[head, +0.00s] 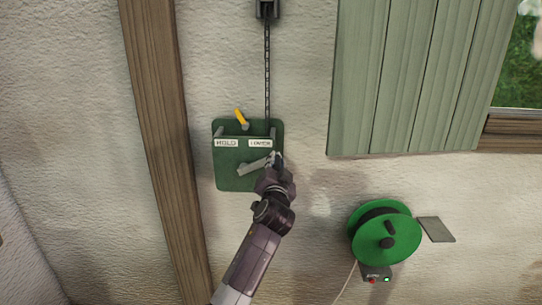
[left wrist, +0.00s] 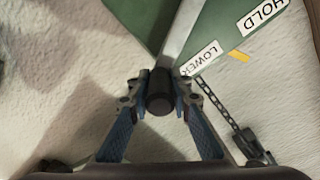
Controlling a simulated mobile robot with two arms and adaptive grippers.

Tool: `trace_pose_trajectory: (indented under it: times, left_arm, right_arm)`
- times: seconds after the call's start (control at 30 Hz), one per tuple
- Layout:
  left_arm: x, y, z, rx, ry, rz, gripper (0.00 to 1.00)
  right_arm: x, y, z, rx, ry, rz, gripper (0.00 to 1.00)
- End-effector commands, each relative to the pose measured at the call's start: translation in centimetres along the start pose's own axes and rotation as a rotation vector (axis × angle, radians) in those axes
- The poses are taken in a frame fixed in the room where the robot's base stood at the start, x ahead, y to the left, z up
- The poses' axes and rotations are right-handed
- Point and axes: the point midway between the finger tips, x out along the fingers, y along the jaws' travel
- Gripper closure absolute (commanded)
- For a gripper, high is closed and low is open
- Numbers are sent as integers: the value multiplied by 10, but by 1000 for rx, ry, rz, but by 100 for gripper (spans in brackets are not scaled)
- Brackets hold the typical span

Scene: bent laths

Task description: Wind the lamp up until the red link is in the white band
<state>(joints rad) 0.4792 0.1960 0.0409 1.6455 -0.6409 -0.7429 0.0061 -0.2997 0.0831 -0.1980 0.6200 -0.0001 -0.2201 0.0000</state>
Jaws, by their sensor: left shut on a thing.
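A green winch plate (head: 228,180) hangs on the wall with HOLD (head: 226,143) and LOWER (head: 260,143) labels. Its yellow lever (head: 240,116) leans up and left, toward the HOLD side. A grey crank arm (head: 255,165) points right and slightly up. My left gripper (head: 277,163) is at its outer end. In the left wrist view my left gripper (left wrist: 160,98) is shut on the dark crank knob (left wrist: 160,85). A dark chain (head: 267,70) runs up from the plate to a bracket (head: 266,9). I see no red link, white band or lamp. My right gripper is out of view.
A wooden post (head: 160,130) stands left of the plate. Green shutters (head: 400,75) and a window are at the upper right. A green cable reel (head: 400,235) is at the lower right, with a small box (head: 377,273) below it.

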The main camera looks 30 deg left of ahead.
Motion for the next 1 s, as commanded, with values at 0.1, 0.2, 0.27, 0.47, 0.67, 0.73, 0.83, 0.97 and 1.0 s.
trace_pose_trajectory:
  times: [0.1, 0.2, 0.27, 0.47, 0.67, 0.73, 0.83, 0.97, 1.0]
  left_arm:
    - [0, 17, 10, 113, -4, 8, 100]
    - [0, 27, 18, 209, -5, 9, 100]
    - [0, 32, 23, 266, -6, 8, 100]
    - [0, 47, 40, 456, -5, 8, 100]
    - [-1, 58, 59, 639, -6, 8, 100]
    - [-1, 61, 65, 696, -6, 9, 100]
    - [-1, 64, 74, 772, -7, 9, 100]
    - [-1, 66, 83, 851, -7, 8, 100]
    - [-1, 66, 85, 871, -6, 8, 100]
  right_arm:
    - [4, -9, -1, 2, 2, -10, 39]
    - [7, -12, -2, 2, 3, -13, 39]
    - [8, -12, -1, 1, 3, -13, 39]
    - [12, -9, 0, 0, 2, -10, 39]
    - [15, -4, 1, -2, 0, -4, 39]
    - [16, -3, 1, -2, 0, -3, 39]
    - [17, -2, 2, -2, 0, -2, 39]
    - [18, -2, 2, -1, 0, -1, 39]
    - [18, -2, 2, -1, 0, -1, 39]
